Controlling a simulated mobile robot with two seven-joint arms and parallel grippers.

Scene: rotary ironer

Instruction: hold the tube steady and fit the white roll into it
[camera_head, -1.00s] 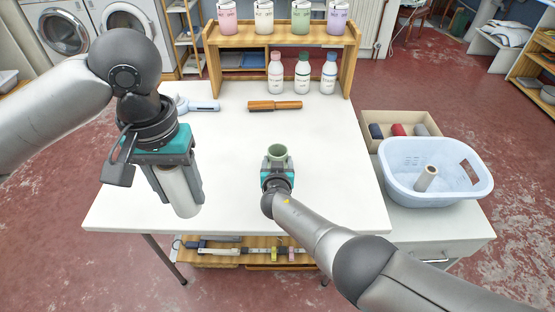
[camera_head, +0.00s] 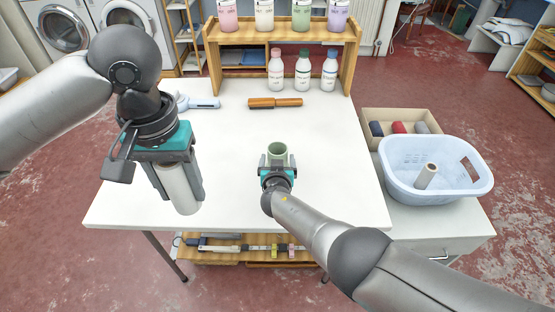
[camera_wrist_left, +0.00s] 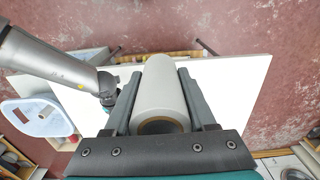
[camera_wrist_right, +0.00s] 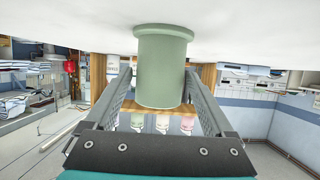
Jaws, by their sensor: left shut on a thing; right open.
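The white roll (camera_head: 182,190) is in my left gripper (camera_head: 180,186), which is shut on it. It hangs upright over the left part of the white table. The left wrist view shows the roll (camera_wrist_left: 162,95) between both fingers. The green tube (camera_head: 278,152) stands on the table to the right of the roll. My right gripper (camera_head: 277,164) is open, level with the tube, with its fingers on either side. The right wrist view shows the tube (camera_wrist_right: 162,75) between the open fingers, with gaps on both sides. The roll and tube are well apart.
The white table (camera_head: 230,200) is clear between the arms. An orange-handled brush (camera_head: 275,102) and a light blue tool (camera_head: 200,103) lie further back. A wooden shelf (camera_head: 348,68) with bottles stands behind. A pale blue basket (camera_head: 435,190) holding a roll is at right.

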